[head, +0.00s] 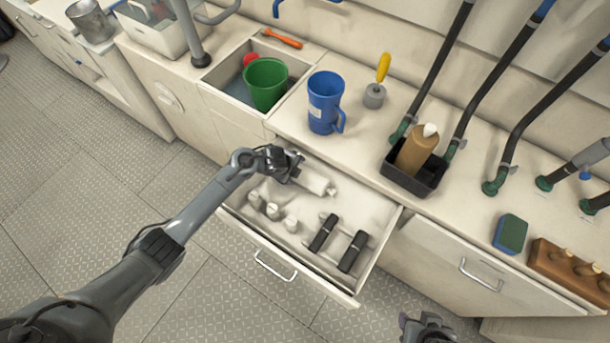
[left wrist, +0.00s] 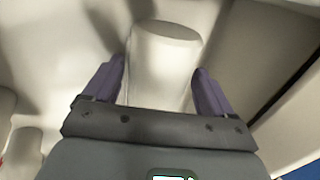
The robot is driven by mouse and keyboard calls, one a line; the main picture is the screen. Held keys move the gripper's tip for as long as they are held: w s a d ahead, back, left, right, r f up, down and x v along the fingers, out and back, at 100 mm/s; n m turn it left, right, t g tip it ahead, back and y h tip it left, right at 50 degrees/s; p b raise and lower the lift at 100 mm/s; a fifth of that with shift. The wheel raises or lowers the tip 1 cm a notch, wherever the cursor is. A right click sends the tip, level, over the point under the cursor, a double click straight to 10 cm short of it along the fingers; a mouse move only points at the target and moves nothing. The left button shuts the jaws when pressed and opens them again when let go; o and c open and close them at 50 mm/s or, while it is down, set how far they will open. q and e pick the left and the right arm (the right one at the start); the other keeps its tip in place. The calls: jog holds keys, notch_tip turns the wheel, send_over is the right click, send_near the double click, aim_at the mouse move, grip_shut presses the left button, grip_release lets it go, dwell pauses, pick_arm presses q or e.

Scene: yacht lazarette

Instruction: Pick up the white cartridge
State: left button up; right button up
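The white cartridge (head: 315,182) lies in the open drawer (head: 385,245), near its back, with its nozzle pointing right. My left gripper (head: 292,168) is at the cartridge's left end. In the left wrist view, the pale cartridge (left wrist: 163,65) stands between the two spread fingers (left wrist: 158,85).
The drawer also holds several small white fittings (head: 272,210) and two black cylinders (head: 323,232). On the counter are a blue jug (head: 325,100), a black tray with a brown bottle (head: 415,150), and a sponge (head: 511,234). A green cup (head: 265,85) stands in the sink.

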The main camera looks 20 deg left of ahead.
pick_arm(q)
jog(key=c, duration=0.8)
